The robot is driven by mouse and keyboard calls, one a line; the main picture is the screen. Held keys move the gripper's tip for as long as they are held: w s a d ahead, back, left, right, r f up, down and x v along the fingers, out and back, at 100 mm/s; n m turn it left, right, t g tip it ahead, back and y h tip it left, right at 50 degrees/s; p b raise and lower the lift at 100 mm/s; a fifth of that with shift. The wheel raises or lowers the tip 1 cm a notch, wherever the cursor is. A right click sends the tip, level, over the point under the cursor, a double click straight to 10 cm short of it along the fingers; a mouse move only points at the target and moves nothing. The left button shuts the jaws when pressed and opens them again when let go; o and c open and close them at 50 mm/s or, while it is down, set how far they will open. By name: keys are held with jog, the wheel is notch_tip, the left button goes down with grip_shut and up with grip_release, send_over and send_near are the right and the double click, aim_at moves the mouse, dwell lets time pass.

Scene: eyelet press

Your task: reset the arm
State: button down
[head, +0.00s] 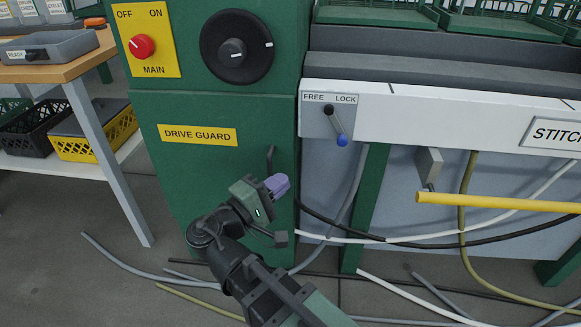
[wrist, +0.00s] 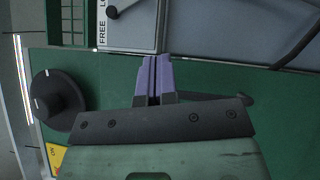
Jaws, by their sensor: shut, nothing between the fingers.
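My gripper (head: 277,187) shows in the head view in front of the right edge of the green machine cabinet (head: 220,210). Its purple fingers are together with nothing between them. In the wrist view the shut fingers (wrist: 153,78) point toward the white panel marked FREE and LOCK. The dark handle (head: 270,160) of the drive guard door shows just above the gripper in the head view. I cannot tell the gap between fingers and cabinet.
A yellow bar (head: 500,203) juts in from the right. A red MAIN knob (head: 142,46) and black dial (head: 236,47) are on the cabinet. A bench (head: 60,72) stands left. Cables (head: 420,305) lie on the floor.

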jog(key=d+f+m+g+y+p, duration=0.45)
jog(key=d+f+g+y, duration=0.2)
jog(key=f+g, duration=0.35)
jog(key=s+d+r+m+g+y+p, duration=0.1)
jog(key=d+r+m+g+y+p, duration=0.25)
jog(key=d+p, duration=0.4)
jog(key=d+r+m+g+y+p, duration=0.2)
jog(key=d+r+m+y+p, duration=0.15)
jog(key=d, duration=0.75)
notch_tip(320, 180, up, 36)
jog(key=p, duration=3.7)
jog(key=shift+a+r, duration=0.15)
jog(key=shift+a, duration=0.15)
